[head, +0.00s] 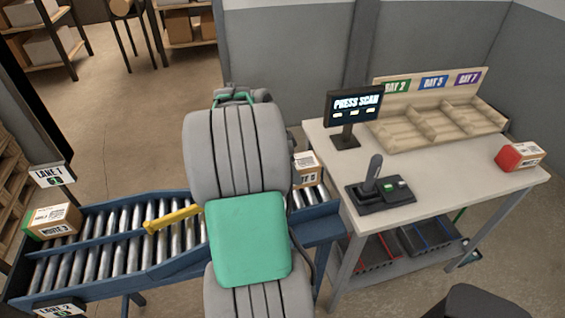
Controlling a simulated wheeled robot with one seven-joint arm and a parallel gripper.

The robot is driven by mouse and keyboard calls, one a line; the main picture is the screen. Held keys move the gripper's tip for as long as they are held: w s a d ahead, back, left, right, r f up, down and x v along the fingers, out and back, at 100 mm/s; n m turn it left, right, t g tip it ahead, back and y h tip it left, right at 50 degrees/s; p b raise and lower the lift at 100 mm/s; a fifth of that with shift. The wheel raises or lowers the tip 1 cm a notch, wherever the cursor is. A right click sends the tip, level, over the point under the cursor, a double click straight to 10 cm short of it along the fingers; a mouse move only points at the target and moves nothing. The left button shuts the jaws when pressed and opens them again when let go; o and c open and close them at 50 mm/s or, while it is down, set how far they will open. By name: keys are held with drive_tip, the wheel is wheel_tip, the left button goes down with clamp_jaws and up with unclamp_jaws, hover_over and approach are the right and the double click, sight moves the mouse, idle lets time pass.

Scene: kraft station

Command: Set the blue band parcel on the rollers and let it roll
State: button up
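A roller conveyor (118,226) with a blue frame and metal rollers runs across the left and behind my arm. A cardboard parcel (307,163) with a printed label is at its right end, partly hidden by my arm. No blue band can be made out on it, so I cannot tell if it is the blue band parcel. Another parcel (56,220) with a green end is at the conveyor's far left. My grey and green arm fills the middle of the head view. My gripper cannot be made out.
A yellow bar (172,220) lies across the rollers. The workbench (440,192) on the right bears a screen (354,106), a scanner stand (379,187), a divided wooden rack (436,123) and a red-ended parcel (520,156). Its front middle is clear. Lane signs (52,174) flank the conveyor's left end.

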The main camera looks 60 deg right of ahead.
drive_tip(key=shift+s+d+f+b, duration=0.1)
drive_tip(key=shift+s+f+b, duration=0.3)
drive_tip(key=shift+f, duration=0.25)
drive_tip(key=shift+d+f+b, duration=0.2)
drive_tip(key=shift+f+b, duration=1.4)
drive_tip(key=shift+f, duration=1)
drive_tip(key=o, duration=1.9)
drive_tip(key=shift+s, duration=0.1)
drive_tip(key=shift+c, duration=0.2)
